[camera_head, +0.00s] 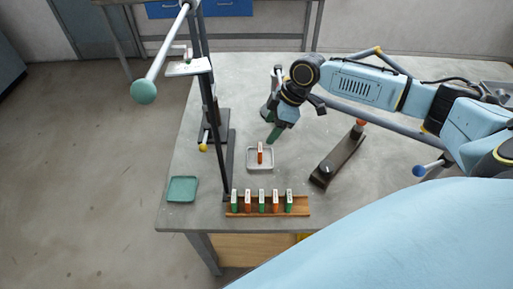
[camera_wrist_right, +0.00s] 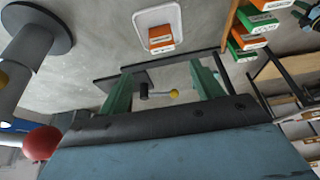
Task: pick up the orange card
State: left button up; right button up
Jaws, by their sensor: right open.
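An orange card (camera_head: 260,153) with a pale top stands in a small white tray (camera_head: 250,167) on the grey table. It also shows in the right wrist view (camera_wrist_right: 161,42), beyond the fingers. More orange cards stand among green ones in the wooden rack (camera_head: 300,212) at the near edge. My right gripper (camera_head: 270,123) has green fingers and is just behind the tray in the head view, apart from the card. In the wrist view it is open (camera_wrist_right: 163,85), with nothing held between the fingers. My left gripper is not in view.
A dark post stand (camera_head: 217,120) rises left of the tray. A dark block with an orange knob (camera_head: 338,160) lies to the right. A green dish (camera_head: 183,189) sits at the left table edge.

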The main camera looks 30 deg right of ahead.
aim_at(261, 147)
jog(key=x, duration=0.4)
jog(key=shift+a+f, duration=0.15)
jog(key=shift+f, duration=0.25)
jog(key=shift+x, duration=0.8)
jog(key=x, duration=0.3)
jog(key=shift+s+f, duration=0.15)
jog(key=shift+f, duration=0.25)
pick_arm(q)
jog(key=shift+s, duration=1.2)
pick_arm(e)
jog(key=c, duration=1)
